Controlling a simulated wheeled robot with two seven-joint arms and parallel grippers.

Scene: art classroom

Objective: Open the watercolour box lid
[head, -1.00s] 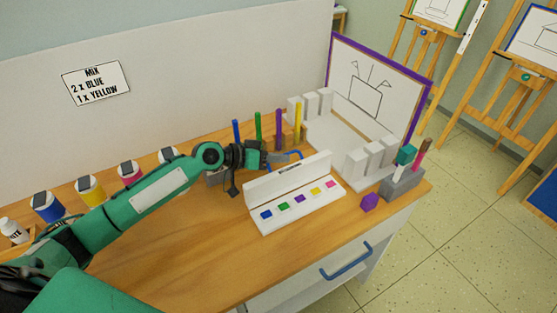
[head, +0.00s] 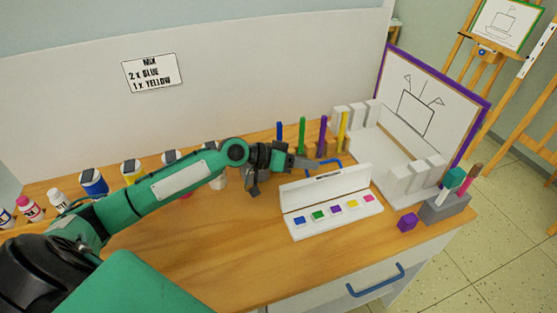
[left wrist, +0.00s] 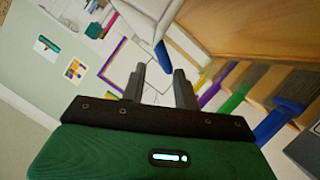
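The white watercolour box (head: 338,226) stands on the wooden table with its lid (head: 330,186) raised, roughly upright, and a row of coloured paint pans showing. A blue loop handle (head: 327,163) shows behind the lid's top edge. My left gripper (head: 302,163) is behind the lid, close to the handle; contact cannot be told in the head view. In the left wrist view its two fingers (left wrist: 158,76) are apart with nothing between them, and a blue rod end (left wrist: 162,56), probably the handle, is just beyond the tips. My right gripper is not in view.
Upright coloured sticks (head: 302,136) stand behind the gripper. Paint bottles (head: 93,183) line the back left. The front table is clear.

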